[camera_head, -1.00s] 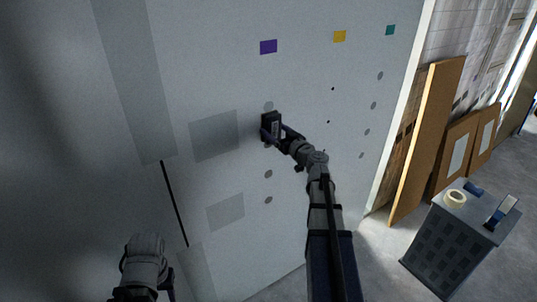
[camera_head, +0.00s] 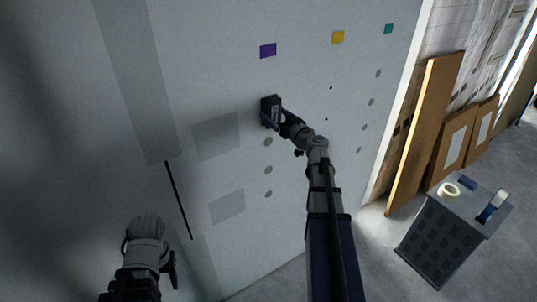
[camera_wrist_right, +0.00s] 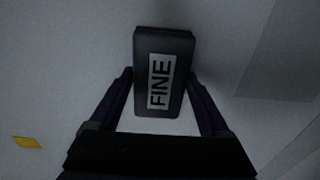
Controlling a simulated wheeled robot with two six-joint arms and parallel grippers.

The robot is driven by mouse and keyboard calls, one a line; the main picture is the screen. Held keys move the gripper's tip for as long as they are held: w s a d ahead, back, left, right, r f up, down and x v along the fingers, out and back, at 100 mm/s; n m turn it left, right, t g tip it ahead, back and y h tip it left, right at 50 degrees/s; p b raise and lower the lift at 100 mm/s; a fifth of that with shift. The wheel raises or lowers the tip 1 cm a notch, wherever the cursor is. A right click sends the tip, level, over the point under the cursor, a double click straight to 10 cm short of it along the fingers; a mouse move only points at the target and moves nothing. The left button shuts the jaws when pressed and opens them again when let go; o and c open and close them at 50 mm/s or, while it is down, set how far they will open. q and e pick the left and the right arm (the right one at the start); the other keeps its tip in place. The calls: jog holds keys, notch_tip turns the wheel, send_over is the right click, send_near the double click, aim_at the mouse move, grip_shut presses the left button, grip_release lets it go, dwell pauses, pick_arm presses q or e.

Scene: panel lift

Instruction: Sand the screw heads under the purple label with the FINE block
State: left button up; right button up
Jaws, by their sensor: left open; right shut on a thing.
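The purple label (camera_head: 268,50) is on the pale wall panel (camera_head: 215,75). Below it runs a column of round grey spots; the ones that show are a spot (camera_head: 268,142), one under it (camera_head: 268,169) and a lowest one (camera_head: 268,194). My right gripper (camera_head: 276,117) is shut on the dark FINE block (camera_head: 270,109), held at the panel over the upper part of this column. The block's white FINE mark shows in the right wrist view (camera_wrist_right: 159,82). Whether the block touches the panel I cannot tell. My left gripper (camera_head: 150,275) is open and empty at the lower left.
A yellow label (camera_head: 338,38) and a teal label (camera_head: 389,29) head other columns to the right. A dark crate-like stand (camera_head: 440,240) holds a tape roll (camera_head: 449,190) and a blue-and-white item (camera_head: 492,206). Brown boards (camera_head: 425,135) lean behind.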

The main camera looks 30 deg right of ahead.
jog(key=shift+r+p, duration=3.1)
jog(key=b, duration=1.2)
send_over(268, 137)
jog(key=s, duration=0.4)
jog(key=f, duration=1.2)
jog(key=shift+d, duration=0.25)
jog(key=shift+f, duration=0.1)
notch_tip(268, 137, down, 6)
jog(key=b, duration=0.6)
notch_tip(268, 137, down, 6)
jog(key=b, duration=0.5)
jog(key=shift+r+b, duration=0.2)
jog(key=shift+b, duration=0.2)
jog(key=shift+f, duration=0.1)
notch_tip(268, 137, down, 24)
jog(key=b, duration=2.3)
jog(key=shift+r+b, duration=0.2)
jog(key=shift+b, duration=0.15)
jog(key=shift+r, duration=0.1)
